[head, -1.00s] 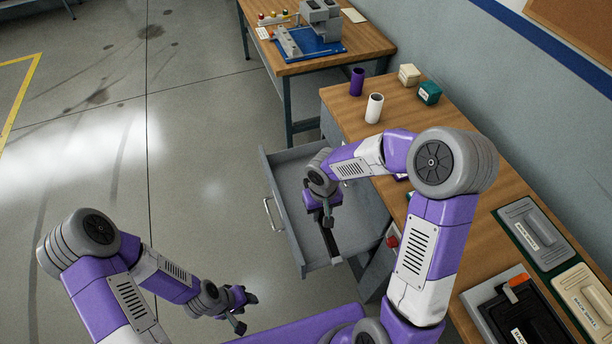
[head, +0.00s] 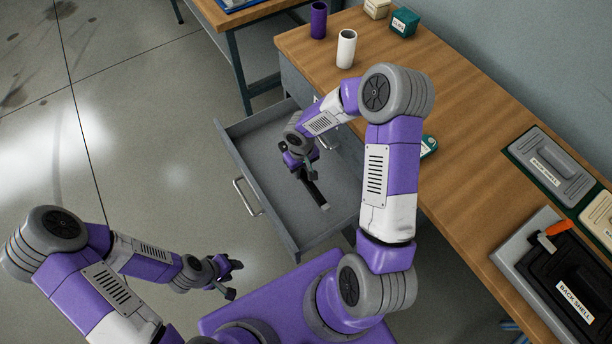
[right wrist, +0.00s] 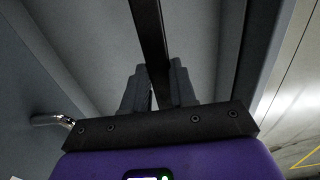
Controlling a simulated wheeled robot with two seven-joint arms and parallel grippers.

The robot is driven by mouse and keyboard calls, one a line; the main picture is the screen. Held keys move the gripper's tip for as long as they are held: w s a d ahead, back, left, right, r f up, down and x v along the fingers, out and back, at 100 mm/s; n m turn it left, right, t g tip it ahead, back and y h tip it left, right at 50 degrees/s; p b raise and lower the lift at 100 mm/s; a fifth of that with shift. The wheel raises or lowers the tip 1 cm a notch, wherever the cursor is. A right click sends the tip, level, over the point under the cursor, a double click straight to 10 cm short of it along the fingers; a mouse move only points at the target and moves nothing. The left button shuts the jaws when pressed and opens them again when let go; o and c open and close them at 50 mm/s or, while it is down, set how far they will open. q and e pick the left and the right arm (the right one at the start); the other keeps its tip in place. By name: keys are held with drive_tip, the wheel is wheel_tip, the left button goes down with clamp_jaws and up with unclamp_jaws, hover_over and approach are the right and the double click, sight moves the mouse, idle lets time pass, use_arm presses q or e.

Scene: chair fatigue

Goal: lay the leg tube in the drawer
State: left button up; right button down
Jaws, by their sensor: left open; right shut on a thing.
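The leg tube (head: 313,190) is a dark bar with a lighter end. My right gripper (head: 301,168) is shut on it, and it runs between the fingers (right wrist: 158,88) in the right wrist view. The grey drawer (head: 240,178) is pulled open, with a handle on its front. The tube and my right gripper are over the drawer's interior, within its walls in the head view. I cannot tell whether the tube touches the drawer floor. My left gripper (head: 232,279) is open and empty, outside the drawer, over the floor.
The wooden bench (head: 450,100) is on the right. It bears a white cup (head: 346,48), a purple cup (head: 318,20), a green box (head: 404,23) and a black back shell tray (head: 565,285). The floor left of the drawer is clear.

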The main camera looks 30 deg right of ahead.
drive_tip(key=f+b, duration=0.1)
drive_tip(key=f, duration=0.2)
drive_tip(key=f+b, duration=0.1)
drive_tip(key=f, duration=0.3)
drive_tip(key=d+f+b, duration=0.1)
drive_tip(key=f+b, duration=0.1)
drive_tip(key=f, duration=0.1)
drive_tip(key=shift+w+f, duration=0.1)
drive_tip(key=shift+f, duration=0.1)
wheel_tip(320, 180, down, 4)
drive_tip(key=shift+f+b, duration=0.15)
drive_tip(key=shift+b, duration=0.7)
use_arm(q)
wheel_tip(320, 180, down, 7)
drive_tip(key=shift+r, duration=0.2)
drive_tip(key=shift+f, duration=0.2)
use_arm(e)
drive_tip(key=c, duration=0.9)
unclamp_jaws()
use_arm(q)
wheel_tip(320, 180, up, 5)
drive_tip(key=p, duration=0.4)
drive_tip(key=shift+f, duration=0.15)
use_arm(e)
wheel_tip(320, 180, up, 12)
drive_tip(key=shift+r, duration=0.1)
